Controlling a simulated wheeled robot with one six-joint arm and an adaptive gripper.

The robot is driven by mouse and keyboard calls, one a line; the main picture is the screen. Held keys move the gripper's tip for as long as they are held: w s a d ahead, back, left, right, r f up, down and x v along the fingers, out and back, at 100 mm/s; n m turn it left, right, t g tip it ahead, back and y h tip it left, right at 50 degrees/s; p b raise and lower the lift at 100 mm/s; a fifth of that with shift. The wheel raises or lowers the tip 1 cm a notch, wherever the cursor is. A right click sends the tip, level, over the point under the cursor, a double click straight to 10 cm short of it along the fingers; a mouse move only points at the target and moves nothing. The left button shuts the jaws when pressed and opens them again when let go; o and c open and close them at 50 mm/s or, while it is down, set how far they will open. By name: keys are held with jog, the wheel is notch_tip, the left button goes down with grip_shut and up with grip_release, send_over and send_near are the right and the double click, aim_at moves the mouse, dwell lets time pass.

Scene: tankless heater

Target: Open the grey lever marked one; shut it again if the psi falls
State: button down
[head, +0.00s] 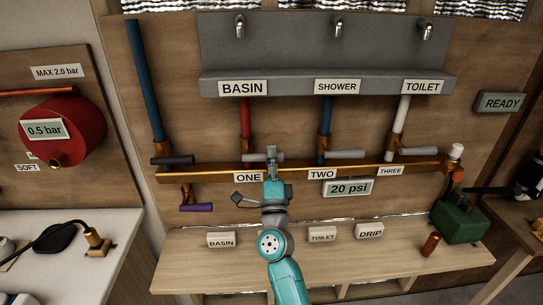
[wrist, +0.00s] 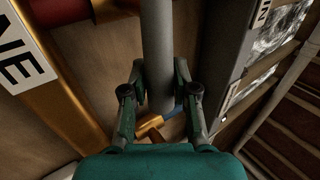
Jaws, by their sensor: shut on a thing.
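The grey lever (head: 254,157) above the ONE label (head: 248,178) lies about level, across the line of the red pipe (head: 246,118) that runs up to BASIN. My gripper (head: 272,154) is at the lever's right part. In the wrist view the lever (wrist: 157,28) runs as a grey bar between my two fingers (wrist: 158,72), which are shut on it. The psi display (head: 348,188) under the manifold reads 20 psi. My gripper hides part of the lever in the head view.
Grey levers stand by TWO (head: 344,154) and THREE (head: 420,152). A black lever (head: 172,160) and a purple lever (head: 196,208) are at the left. A READY display (head: 499,102) is at the right. A bench (head: 290,262) with small label blocks lies below.

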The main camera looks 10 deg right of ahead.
jog(key=shift+f, duration=0.2)
jog(key=c, duration=0.9)
grip_release()
jog(key=shift+o, duration=0.2)
jog(key=shift+r, duration=0.1)
jog(key=v, duration=1.2)
